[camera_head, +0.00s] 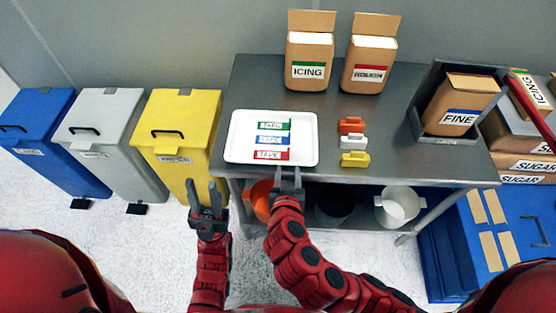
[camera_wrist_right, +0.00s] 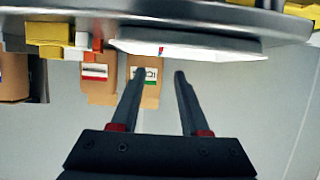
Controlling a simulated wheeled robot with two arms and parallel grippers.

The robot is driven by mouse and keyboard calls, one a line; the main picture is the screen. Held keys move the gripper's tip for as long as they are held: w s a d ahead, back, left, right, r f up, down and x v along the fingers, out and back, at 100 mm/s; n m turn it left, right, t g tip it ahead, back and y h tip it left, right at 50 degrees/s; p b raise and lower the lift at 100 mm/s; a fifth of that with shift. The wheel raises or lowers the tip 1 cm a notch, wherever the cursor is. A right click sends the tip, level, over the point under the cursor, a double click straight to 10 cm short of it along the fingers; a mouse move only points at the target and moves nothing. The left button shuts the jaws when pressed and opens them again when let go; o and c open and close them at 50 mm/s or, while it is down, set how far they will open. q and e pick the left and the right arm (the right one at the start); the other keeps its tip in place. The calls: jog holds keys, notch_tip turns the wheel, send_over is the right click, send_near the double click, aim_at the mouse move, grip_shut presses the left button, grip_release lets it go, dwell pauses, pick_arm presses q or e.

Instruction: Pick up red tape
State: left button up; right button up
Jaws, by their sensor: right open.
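The red tape (camera_head: 272,155) is a red-marked strip with a white label, lying at the front of a white tray (camera_head: 236,119). A blue tape (camera_head: 273,141) and a green tape (camera_head: 275,125) lie behind it. My right gripper (camera_head: 288,170) is open and empty at the table's front edge, just short of the tray and the red tape. In the right wrist view its fingers (camera_wrist_right: 160,74) are apart, with the tray (camera_wrist_right: 190,50) edge-on beyond them; the red tape cannot be made out clearly there. My left gripper (camera_head: 204,190) is open and empty in front of the yellow bin.
Orange, white and yellow clips (camera_head: 354,159) sit right of the tray on the metal table (camera_head: 395,135). The icing bag (camera_head: 309,60), a red-labelled bag (camera_head: 370,62) and the fine bag (camera_head: 458,105) stand behind. A yellow bin (camera_head: 185,115) stands left; buckets are under the table.

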aim_at(289, 150)
jog(key=p+x, duration=0.1)
jog(key=x, duration=0.4)
jog(key=shift+r+p, duration=0.15)
jog(key=shift+p, duration=0.2)
jog(key=shift+x, duration=0.85)
jog(key=shift+w+f+p, duration=0.25)
jog(key=shift+w+p, duration=0.1)
jog(key=shift+p, duration=0.25)
jog(key=p+x, duration=0.1)
jog(key=x, duration=0.2)
jog(key=shift+w+f+p, duration=0.35)
jog(key=shift+w+f, duration=0.15)
jog(key=shift+w, duration=0.05)
grip_shut()
